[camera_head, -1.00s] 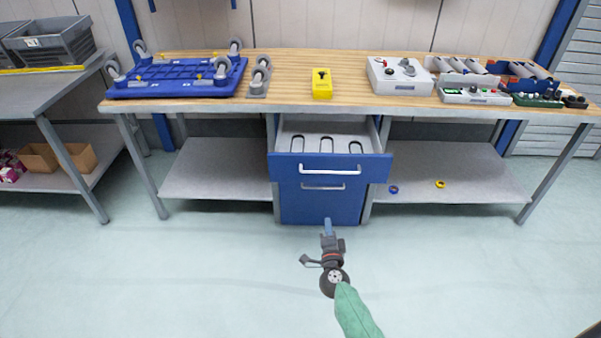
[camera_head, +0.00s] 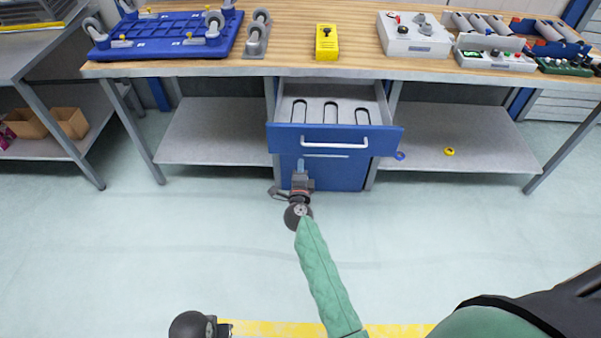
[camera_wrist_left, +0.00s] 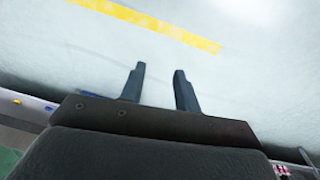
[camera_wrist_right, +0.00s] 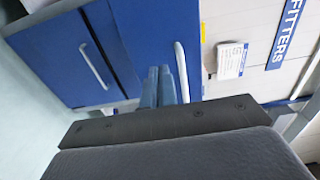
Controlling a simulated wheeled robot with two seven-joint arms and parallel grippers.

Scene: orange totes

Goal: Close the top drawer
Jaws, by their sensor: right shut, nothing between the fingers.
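The top drawer (camera_head: 388,140) is pulled out from the blue cabinet under the workbench. Its light handle (camera_head: 334,145) runs across the front, and dark U-shaped outlines show inside. The lower drawer (camera_head: 345,172) is shut beneath it. My right gripper (camera_head: 300,166) is shut and empty, low in front of the cabinet's left part. In the right wrist view its fingertips (camera_wrist_right: 165,72) point at the top drawer front (camera_wrist_right: 145,30), beside the handle (camera_wrist_right: 181,72); whether they touch cannot be told. My left gripper (camera_wrist_left: 160,72) is open and empty over the floor.
The workbench (camera_head: 290,55) carries a blue wheeled frame (camera_head: 165,38), a yellow box (camera_head: 327,42) and a grey control box (camera_head: 413,36). Shelves flank the cabinet; the right shelf (camera_head: 455,135) holds a yellow ring (camera_head: 449,152). The floor in front is clear.

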